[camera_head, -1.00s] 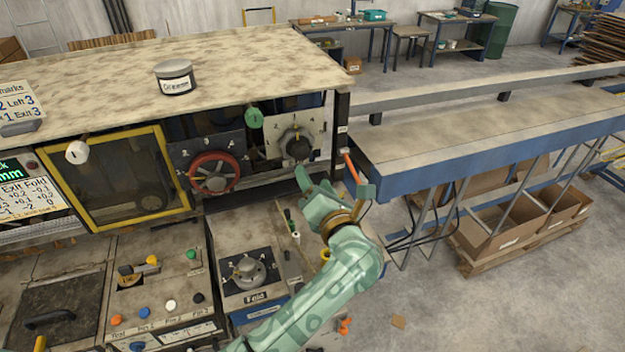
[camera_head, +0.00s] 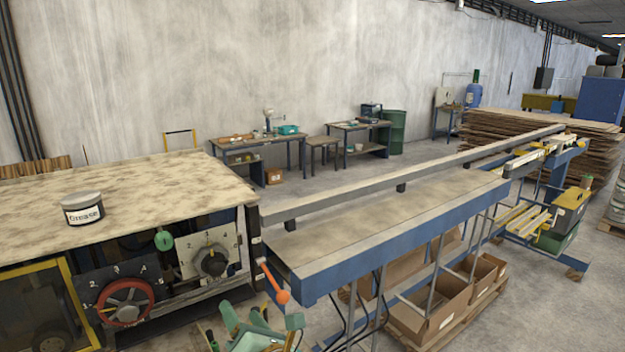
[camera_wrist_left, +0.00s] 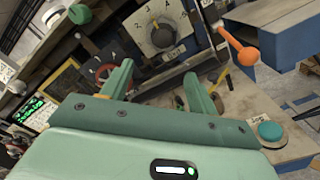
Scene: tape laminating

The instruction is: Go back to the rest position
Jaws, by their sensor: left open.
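My left gripper (camera_head: 256,328) shows at the bottom edge of the head view, partly cut off, in front of the machine's right end. In the left wrist view its two green fingers (camera_wrist_left: 160,92) are spread apart with nothing between them. The machine's front lies beyond the fingers, with a black dial on a light numbered plate (camera_wrist_left: 160,34). A lever with an orange knob (camera_head: 280,296) stands near the gripper in the head view. It also shows right of the fingers in the wrist view (camera_wrist_left: 242,52). My right gripper is in neither view.
A grease tin (camera_head: 83,208) stands on the machine top (camera_head: 150,185). A red handwheel (camera_head: 125,302) and green knob (camera_head: 163,240) are on its front. A long blue-edged conveyor table (camera_head: 390,225) extends right, with cardboard boxes (camera_head: 432,315) below. Open floor lies behind.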

